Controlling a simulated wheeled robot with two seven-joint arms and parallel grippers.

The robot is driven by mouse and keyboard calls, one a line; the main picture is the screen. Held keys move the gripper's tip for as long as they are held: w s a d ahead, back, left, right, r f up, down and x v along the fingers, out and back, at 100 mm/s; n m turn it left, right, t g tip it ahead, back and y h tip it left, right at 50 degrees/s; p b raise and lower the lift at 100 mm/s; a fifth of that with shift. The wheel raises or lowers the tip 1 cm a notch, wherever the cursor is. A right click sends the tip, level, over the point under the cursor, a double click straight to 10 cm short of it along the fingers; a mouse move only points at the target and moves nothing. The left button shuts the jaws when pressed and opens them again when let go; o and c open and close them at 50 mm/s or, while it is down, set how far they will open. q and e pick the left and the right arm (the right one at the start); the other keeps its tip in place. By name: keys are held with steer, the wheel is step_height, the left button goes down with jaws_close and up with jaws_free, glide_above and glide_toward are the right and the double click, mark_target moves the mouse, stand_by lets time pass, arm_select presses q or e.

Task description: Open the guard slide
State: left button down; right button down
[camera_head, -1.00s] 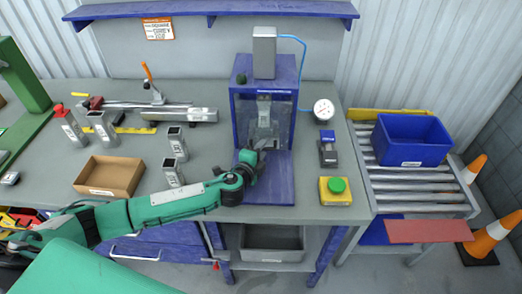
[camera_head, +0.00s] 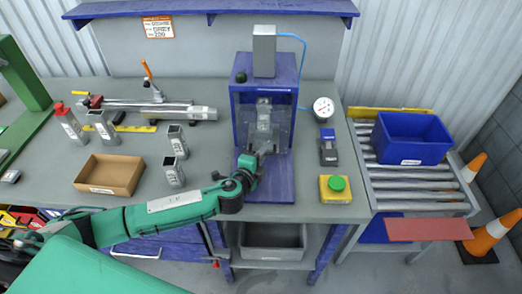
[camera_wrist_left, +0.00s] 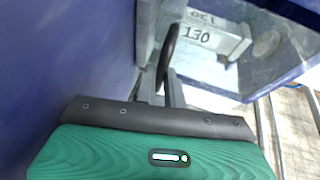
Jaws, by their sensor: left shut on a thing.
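The guard slide (camera_head: 281,128) is a clear panel on the front of the blue press (camera_head: 235,118). My left gripper (camera_head: 266,149) is at the lower part of the panel, just above the press's blue base plate. In the left wrist view, my left gripper (camera_wrist_left: 167,92) is shut on a dark upright handle (camera_wrist_left: 170,48) in front of the panel. A grey metal block marked 130 (camera_wrist_left: 205,35) shows behind the handle. The fingertips partly hide the lower end of the handle. My right gripper is not in view.
A green button on a yellow box (camera_head: 336,190) and a pressure gauge (camera_head: 323,110) are right of the press. Metal tubes (camera_head: 174,172) and a cardboard tray (camera_head: 108,175) are to the left. A blue crate (camera_head: 412,139) stands on rollers at right.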

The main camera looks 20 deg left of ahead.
arm_select(q)
steer(key=s+d, duration=0.1)
steer(key=s, duration=0.4)
steer(key=s+d, duration=0.2)
steer(key=s, duration=0.3)
steer(key=s+d, duration=0.1)
steer(key=s, duration=0.4)
steer(key=shift+s+d, duration=0.25)
steer(key=shift+s, duration=0.1)
steer(key=c, duration=1.5)
jaws_free()
steer(key=shift+b+v, duration=2.15)
steer(key=shift+v, duration=4.75)
